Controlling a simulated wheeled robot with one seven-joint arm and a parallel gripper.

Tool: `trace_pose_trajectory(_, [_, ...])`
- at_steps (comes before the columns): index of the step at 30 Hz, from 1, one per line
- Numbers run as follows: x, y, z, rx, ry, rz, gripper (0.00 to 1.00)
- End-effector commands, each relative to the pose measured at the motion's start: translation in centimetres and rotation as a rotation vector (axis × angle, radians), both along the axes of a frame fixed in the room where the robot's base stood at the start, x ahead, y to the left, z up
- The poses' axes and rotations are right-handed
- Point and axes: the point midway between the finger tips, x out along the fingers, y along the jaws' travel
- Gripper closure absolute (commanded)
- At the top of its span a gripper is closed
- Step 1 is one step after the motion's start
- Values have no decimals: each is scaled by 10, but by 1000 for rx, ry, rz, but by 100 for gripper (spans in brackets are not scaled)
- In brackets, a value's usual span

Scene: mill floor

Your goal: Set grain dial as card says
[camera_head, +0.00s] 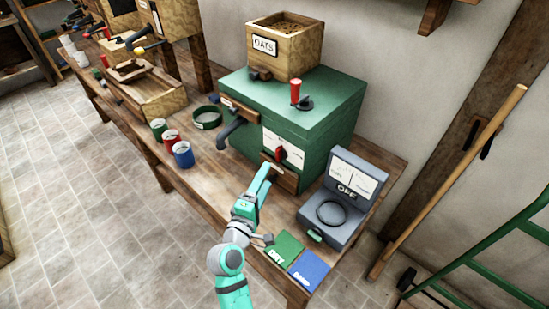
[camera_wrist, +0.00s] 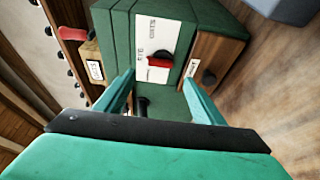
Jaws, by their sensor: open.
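The green mill (camera_head: 315,100) stands on the bench. A red dial knob (camera_head: 281,153) sits on a white plate (camera_head: 295,158) on its front. In the wrist view the red-and-black knob (camera_wrist: 158,60) is on the white plate (camera_wrist: 165,30), whose lettering is too small to read surely. My gripper (camera_head: 266,178) is open and empty in front of the mill; its fingers (camera_wrist: 160,88) straddle the view just short of the dial, apart from it. A green card (camera_head: 284,248) and a blue card (camera_head: 308,270), with white lettering, lie at the bench's front corner.
A wooden hopper labelled OATS (camera_head: 284,42) sits on the mill, beside a red-handled lever (camera_head: 296,92). A grey scale-like box (camera_head: 340,205) reading OFF stands at right. Several cups (camera_head: 183,154) and a green ring (camera_head: 207,118) stand left of the mill. A green ladder (camera_head: 490,245) is at right.

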Motion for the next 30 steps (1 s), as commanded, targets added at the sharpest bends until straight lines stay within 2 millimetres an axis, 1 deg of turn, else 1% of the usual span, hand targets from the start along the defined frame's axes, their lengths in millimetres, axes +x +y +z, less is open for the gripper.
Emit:
trace_pose_trajectory(3, [17,-10,1,1,-2,-5,38])
trace_pose_trajectory(9, [51,-22,0,1,0,-1,38])
trace_pose_trajectory(15, [76,-31,0,1,0,2,38])
trace_pose_trajectory(21, [87,-35,0,2,0,4,38])
trace_pose_trajectory(29, [88,-35,-1,3,0,4,38])
trace_pose_trajectory(30, [88,-35,-1,3,0,4,40])
